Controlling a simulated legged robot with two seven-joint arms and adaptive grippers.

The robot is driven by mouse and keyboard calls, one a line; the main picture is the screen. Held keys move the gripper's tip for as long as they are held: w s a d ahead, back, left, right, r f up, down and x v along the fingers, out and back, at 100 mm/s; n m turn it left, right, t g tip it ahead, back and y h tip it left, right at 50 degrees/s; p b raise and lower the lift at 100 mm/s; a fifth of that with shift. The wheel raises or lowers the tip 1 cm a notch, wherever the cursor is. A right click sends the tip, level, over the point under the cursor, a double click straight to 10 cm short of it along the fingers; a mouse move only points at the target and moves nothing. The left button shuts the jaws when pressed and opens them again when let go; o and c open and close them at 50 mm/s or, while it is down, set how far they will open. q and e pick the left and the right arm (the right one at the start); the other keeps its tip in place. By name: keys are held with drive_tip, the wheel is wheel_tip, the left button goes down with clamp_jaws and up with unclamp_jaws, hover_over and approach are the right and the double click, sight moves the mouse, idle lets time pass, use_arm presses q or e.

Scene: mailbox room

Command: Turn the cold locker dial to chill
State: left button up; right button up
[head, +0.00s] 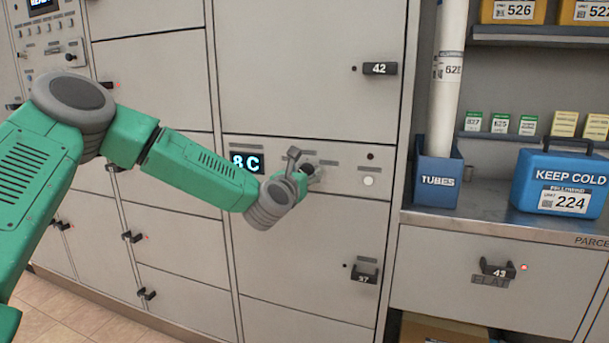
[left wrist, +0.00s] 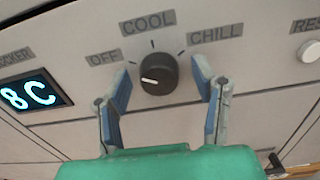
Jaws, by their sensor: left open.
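The cold locker dial (left wrist: 157,74) is a round dark knob on the grey panel, with a white mark pointing left, on the OFF side. The labels OFF (left wrist: 103,57), COOL (left wrist: 148,23) and CHILL (left wrist: 216,32) are set around it from left to right. My left gripper (left wrist: 163,84) is open, with one blue-padded finger on each side of the dial; contact cannot be told. In the head view my left gripper (head: 299,172) is at the panel and partly hides the dial (head: 309,168). My right gripper is not in view.
A display (head: 246,162) reads 8 C left of the dial. A pale round button (head: 368,181) sits to its right. Locker handles 42 (head: 380,69) and 37 (head: 365,275) stick out above and below. A counter at right holds a blue KEEP COLD box (head: 560,172) and a TUBES bin (head: 437,182).

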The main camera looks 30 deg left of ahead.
use_arm(q)
drive_tip(key=shift+a, duration=0.15)
drive_tip(key=c, duration=1.1)
drive_tip(key=shift+m, duration=0.4)
drive_tip(key=shift+s+d+f+m+p, duration=0.15)
drive_tip(key=shift+m+p, duration=1.2)
drive_tip(key=shift+m, duration=2.5)
drive_tip(key=shift+w+d+f+m+p, duration=0.2)
drive_tip(key=shift+m+p, duration=1.2)
drive_tip(key=shift+m, duration=2.5)
drive_tip(key=shift+s+d+f+m+p, duration=0.2)
drive_tip(key=shift+m+p, duration=1.15)
drive_tip(key=shift+m, duration=2.5)
drive_tip(key=shift+a+f, duration=0.1)
drive_tip(key=shift+a, duration=0.1)
